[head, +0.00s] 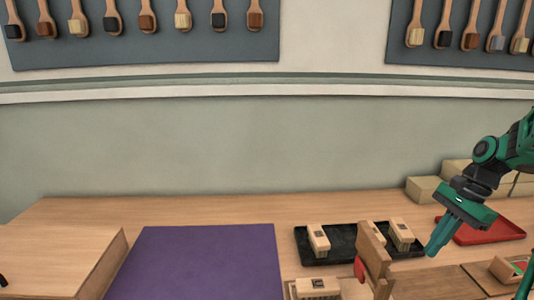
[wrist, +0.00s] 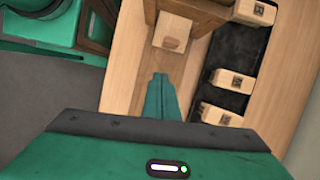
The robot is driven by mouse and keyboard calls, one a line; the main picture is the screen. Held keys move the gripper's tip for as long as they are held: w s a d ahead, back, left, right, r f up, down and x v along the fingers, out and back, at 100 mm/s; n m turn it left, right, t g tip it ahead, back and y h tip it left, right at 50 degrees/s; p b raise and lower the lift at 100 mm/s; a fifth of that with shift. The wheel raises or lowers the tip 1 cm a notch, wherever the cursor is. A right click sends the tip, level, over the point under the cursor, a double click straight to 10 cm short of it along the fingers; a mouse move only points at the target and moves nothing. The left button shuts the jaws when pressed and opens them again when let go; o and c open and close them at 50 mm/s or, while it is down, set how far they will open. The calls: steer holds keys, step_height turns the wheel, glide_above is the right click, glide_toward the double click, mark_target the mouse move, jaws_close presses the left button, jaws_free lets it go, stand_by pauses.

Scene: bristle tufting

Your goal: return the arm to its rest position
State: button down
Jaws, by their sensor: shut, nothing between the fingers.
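My gripper (head: 432,250) is at the right in the head view, pointing down and left, in the air over the bench beside the black tray. Its green fingers are together with nothing between them. In the wrist view the closed fingers (wrist: 160,82) point at a pale wooden block (wrist: 172,33) with a brown patch, apart from it as far as I can tell. The black tray (head: 345,246) holds light wooden brush blocks, one at its left (head: 318,238) and one at its right (head: 400,233); the tray also shows in the wrist view (wrist: 236,50).
A wooden stand (head: 374,255) with a red part rises before the tray, beside another block (head: 317,287). A red tray (head: 485,232) and cardboard boxes (head: 424,189) lie right. A purple mat (head: 200,262) is bare. Brushes hang on wall boards (head: 140,45).

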steer(key=s+a+n+h, duration=0.1)
steer(key=s+a+n, duration=0.2)
steer(key=s, duration=0.6)
steer(key=s+a+r+n+h, duration=0.1)
steer(key=s+a+n+h, duration=0.1)
steer(key=s+n, duration=0.5)
steer(key=shift+s+a+r+n+h, duration=0.25)
steer(key=shift+s+a, duration=0.2)
steer(key=shift+s, duration=0.7)
steer(key=shift+w+f, duration=0.3)
steer(key=shift+w, duration=0.4)
